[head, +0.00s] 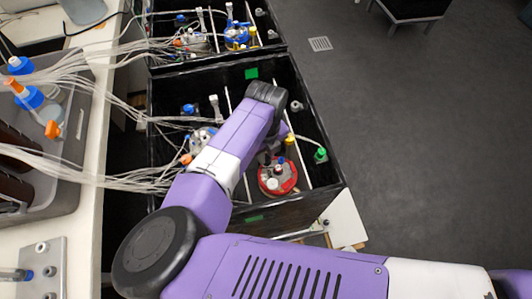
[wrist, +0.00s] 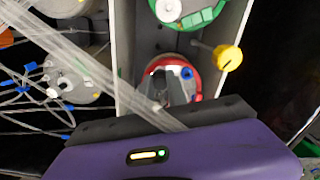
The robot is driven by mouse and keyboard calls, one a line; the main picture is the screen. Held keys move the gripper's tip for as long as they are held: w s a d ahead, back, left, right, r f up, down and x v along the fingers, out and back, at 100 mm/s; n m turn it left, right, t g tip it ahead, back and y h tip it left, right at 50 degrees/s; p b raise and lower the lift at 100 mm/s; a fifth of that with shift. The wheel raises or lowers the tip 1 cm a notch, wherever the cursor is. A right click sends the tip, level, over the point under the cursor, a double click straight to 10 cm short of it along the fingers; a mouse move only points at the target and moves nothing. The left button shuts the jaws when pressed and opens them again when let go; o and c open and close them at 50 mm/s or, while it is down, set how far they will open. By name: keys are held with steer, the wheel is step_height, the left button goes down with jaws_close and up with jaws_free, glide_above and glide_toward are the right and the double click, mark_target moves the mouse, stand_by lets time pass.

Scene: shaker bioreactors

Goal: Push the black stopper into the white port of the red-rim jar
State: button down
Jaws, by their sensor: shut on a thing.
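The red-rim jar (head: 291,184) sits in the near black box, low and right of my wrist in the head view. Its red rim also shows in the wrist view (wrist: 193,87), around the tips of my fingers. White fittings (head: 272,184) stand on its lid; I cannot tell for sure which is the white port. My gripper (head: 267,160) points down over the jar's far side, and its dark fingers (wrist: 171,92) overlap the lid in the wrist view. It is shut on the black stopper, which is mostly hidden between the fingers. Contact with the port cannot be made out.
A yellow-capped piece (wrist: 229,57) stands beside the jar, and a green-capped one (head: 320,155) is near the box's right wall. A green-marked jar (wrist: 190,12) is close by. Clear tubes (wrist: 95,60) cross at left. Open floor (head: 420,140) lies to the right.

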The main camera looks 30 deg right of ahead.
steer(key=shift+f+b, duration=0.3)
steer(key=shift+f, duration=0.15)
stand_by(0.3)
steer(key=c, duration=1.2)
jaws_free()
steer(key=shift+c, duration=0.2)
steer(key=shift+r, duration=0.1)
step_height(320, 180, up, 8)
steer(key=shift+f+b, duration=0.15)
steer(key=shift+b, duration=0.15)
